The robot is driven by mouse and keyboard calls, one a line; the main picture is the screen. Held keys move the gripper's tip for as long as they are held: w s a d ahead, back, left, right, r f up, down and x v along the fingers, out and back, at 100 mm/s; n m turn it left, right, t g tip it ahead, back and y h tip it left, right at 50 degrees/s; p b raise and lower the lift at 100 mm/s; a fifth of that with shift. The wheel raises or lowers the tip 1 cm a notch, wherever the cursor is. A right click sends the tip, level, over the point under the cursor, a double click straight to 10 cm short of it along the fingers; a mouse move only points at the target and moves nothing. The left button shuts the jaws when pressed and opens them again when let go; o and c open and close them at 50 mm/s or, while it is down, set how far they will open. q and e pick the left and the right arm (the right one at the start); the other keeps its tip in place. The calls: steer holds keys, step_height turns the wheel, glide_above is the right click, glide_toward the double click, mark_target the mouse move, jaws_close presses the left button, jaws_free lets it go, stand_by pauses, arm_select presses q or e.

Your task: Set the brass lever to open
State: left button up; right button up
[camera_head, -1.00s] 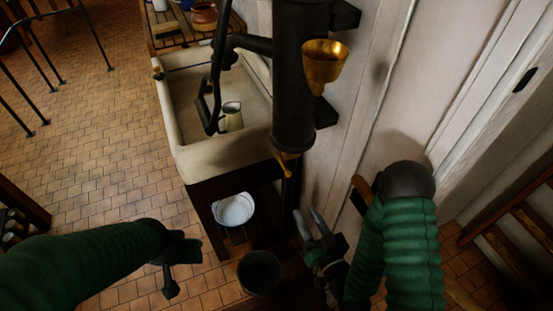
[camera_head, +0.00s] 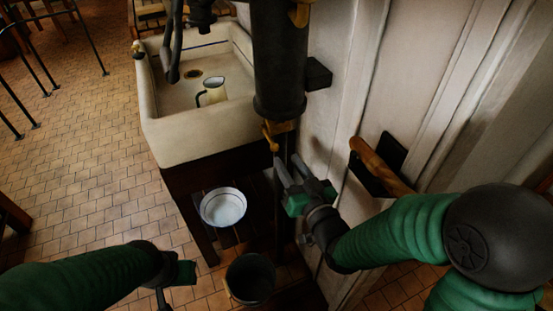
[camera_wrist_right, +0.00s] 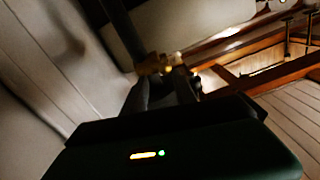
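The brass lever (camera_head: 271,134) hangs from a brass fitting at the bottom end of a black vertical cylinder (camera_head: 279,60). Brass also shows in the right wrist view (camera_wrist_right: 152,64), just beyond the fingers. My right gripper (camera_head: 287,162) is just below the lever, its fingers pointing up toward it. The fingers look apart with nothing between them; I cannot tell whether a tip touches the lever. My left gripper (camera_head: 170,285) is low at the left, away from the lever, and partly cut off by the bottom edge.
A pale sink (camera_head: 190,145) holding a jug (camera_head: 212,92) stands left of the cylinder. A white bowl (camera_head: 224,207) sits on a slatted shelf below, with a dark bucket (camera_head: 251,278) in front. A brown handle (camera_head: 377,163) is on the wall at right. Tiled floor is open at left.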

mark_target(272, 142)
steer(key=x, duration=0.4)
steer(key=a+x, duration=0.1)
steer(key=x, duration=0.2)
steer(key=shift+w+a, duration=0.1)
steer(key=shift+a, duration=0.2)
steer(key=shift+w+d, duration=0.15)
steer(key=shift+w, duration=0.15)
steer(key=shift+w+d, duration=0.15)
steer(key=shift+d, duration=0.1)
steer(key=shift+a, duration=0.35)
steer(key=c, duration=0.6)
jaws_close()
steer(key=shift+d, duration=0.15)
